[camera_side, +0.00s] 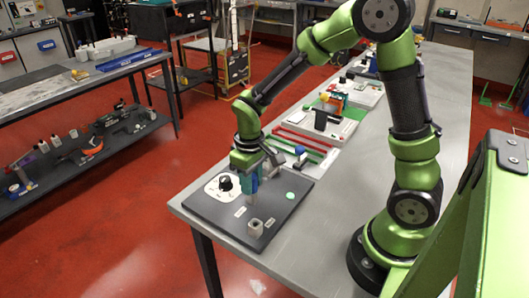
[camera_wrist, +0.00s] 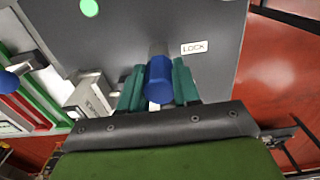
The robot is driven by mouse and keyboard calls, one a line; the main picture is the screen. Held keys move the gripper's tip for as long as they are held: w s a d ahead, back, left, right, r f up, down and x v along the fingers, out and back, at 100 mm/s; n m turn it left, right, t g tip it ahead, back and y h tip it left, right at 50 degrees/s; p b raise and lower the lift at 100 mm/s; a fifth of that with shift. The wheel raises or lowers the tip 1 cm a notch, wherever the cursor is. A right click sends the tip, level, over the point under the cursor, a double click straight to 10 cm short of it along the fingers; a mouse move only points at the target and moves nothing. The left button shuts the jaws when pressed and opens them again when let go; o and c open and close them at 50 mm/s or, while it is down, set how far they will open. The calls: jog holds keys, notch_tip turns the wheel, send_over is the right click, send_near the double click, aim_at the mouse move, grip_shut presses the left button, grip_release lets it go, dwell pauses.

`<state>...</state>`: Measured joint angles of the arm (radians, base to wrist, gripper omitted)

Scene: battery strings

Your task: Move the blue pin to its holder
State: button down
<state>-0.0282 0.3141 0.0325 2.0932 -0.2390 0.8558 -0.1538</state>
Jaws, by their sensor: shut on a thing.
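The blue pin (camera_wrist: 159,82) is between the teal fingers of my gripper (camera_wrist: 158,88) in the wrist view, its blue end facing the camera. In the side view my gripper (camera_side: 250,186) points down over the dark panel (camera_side: 217,225), with a grey shaft below the fingers. The fingers hide most of the pin there. Whether its lower end touches the panel or sits in something, I cannot tell. A small grey block (camera_side: 255,228) with a dark opening stands nearer the panel's front edge. Which part is the holder is not clear.
A black knob on a white plate (camera_side: 212,189) is left of my gripper. A green disc (camera_side: 290,196) is to the right and a LOCK label (camera_wrist: 194,47) is near the pin. Red and green rails (camera_side: 305,139) and a blue-topped part (camera_side: 299,150) lie behind.

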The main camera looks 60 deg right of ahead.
jog(key=shift+r, duration=2.45)
jog(key=shift+r, duration=2.45)
jog(key=shift+a, duration=0.1)
jog(key=s+a, duration=0.7)
jog(key=shift+a+r, duration=0.4)
jog(key=shift+f, duration=2.9)
